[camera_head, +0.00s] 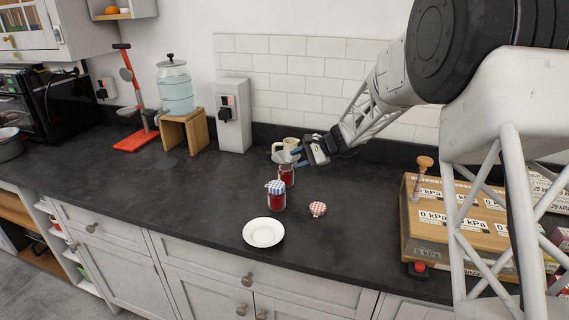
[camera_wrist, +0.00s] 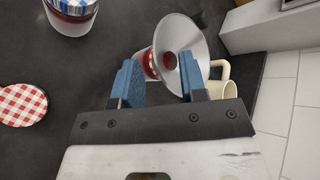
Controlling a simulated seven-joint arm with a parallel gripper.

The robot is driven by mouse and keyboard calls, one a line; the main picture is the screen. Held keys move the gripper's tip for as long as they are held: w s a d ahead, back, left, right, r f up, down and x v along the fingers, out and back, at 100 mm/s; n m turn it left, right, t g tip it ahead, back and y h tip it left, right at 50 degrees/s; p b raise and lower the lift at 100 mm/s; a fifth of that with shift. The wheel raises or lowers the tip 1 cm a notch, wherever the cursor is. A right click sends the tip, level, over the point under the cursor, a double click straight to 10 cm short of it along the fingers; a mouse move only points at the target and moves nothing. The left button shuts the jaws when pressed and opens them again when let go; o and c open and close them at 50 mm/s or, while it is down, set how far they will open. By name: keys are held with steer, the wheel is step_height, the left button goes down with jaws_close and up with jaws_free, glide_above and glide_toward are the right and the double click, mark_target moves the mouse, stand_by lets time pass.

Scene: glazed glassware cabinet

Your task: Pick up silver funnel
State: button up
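The silver funnel (camera_wrist: 188,32) is a wide-mouthed metal cone at the top of the wrist view, tilted in the picture. It also shows in the head view (camera_head: 284,156), at the top of an open jar with red contents (camera_head: 287,177). Red shows through the funnel's opening. My gripper (camera_wrist: 160,72) is open, with its blue fingers apart at the funnel's near side. The right finger overlaps the funnel's rim in the picture; the left finger is just left of it. I cannot tell whether either finger touches the funnel.
A cream mug (camera_head: 291,144) stands close behind the funnel. A jar with a blue checked lid (camera_head: 276,195), a loose red checked lid (camera_head: 318,209) and a white plate (camera_head: 263,232) lie in front.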

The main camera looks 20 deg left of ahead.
mark_target(286, 164)
steer(key=shift+x, duration=1.55)
steer(key=shift+c, duration=0.3)
jaws_close()
